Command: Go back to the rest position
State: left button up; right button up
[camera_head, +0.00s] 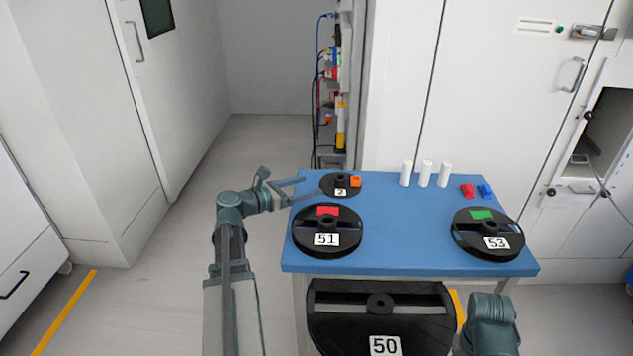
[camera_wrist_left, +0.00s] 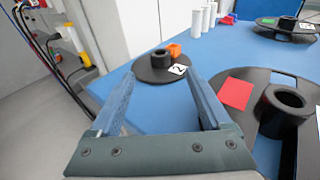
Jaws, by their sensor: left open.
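My left gripper (camera_head: 294,188) is open and empty at the left edge of the blue table (camera_head: 390,243). In the left wrist view its two fingers (camera_wrist_left: 163,88) stand apart, with the small black reel marked 2 (camera_wrist_left: 150,75) beyond them. That reel (camera_head: 331,190) lies at the table's back left with an orange block (camera_head: 355,181) on or beside it. The reel marked 51 (camera_head: 345,246), with a red patch, lies in front of it. Part of my right arm (camera_head: 492,325) shows at the lower right; its gripper is not visible.
The reel marked 53 (camera_head: 468,243) lies on the table's right side. White cylinders (camera_head: 426,174) stand at the back, with a red block (camera_head: 467,191) and a blue block (camera_head: 486,191) to their right. A large reel marked 50 (camera_head: 350,330) is in front. Floor left of the table is clear.

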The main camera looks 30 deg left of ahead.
pick_arm(q)
jog(key=shift+s+a+r, duration=0.1)
jog(key=shift+s+a, duration=0.05)
jog(key=shift+s, duration=0.35)
